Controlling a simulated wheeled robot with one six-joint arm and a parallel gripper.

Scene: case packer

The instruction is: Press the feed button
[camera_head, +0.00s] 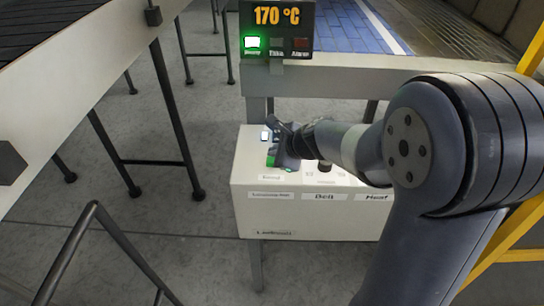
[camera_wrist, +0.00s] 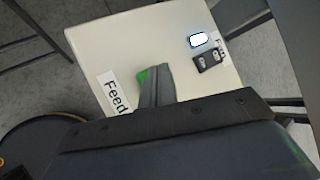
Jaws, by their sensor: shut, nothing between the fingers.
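The green feed button (camera_wrist: 143,75) sits on the white control box beside a label (camera_wrist: 115,93) reading "Feed". My gripper (camera_wrist: 156,72) is shut and empty, and its fingers cover much of the button in the wrist view. In the head view the gripper (camera_head: 278,150) is over the left part of the box top, with a bit of the green button (camera_head: 271,158) showing beside it. I cannot tell whether the fingertips touch the button.
The control box (camera_head: 250,222) carries a lit white lamp (camera_wrist: 199,40) and a black switch (camera_wrist: 209,60). Its front has labels including "Belt" and "Heat". A display (camera_head: 277,17) above reads 170 °C with a green lamp lit. A conveyor frame (camera_head: 340,75) runs behind the box.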

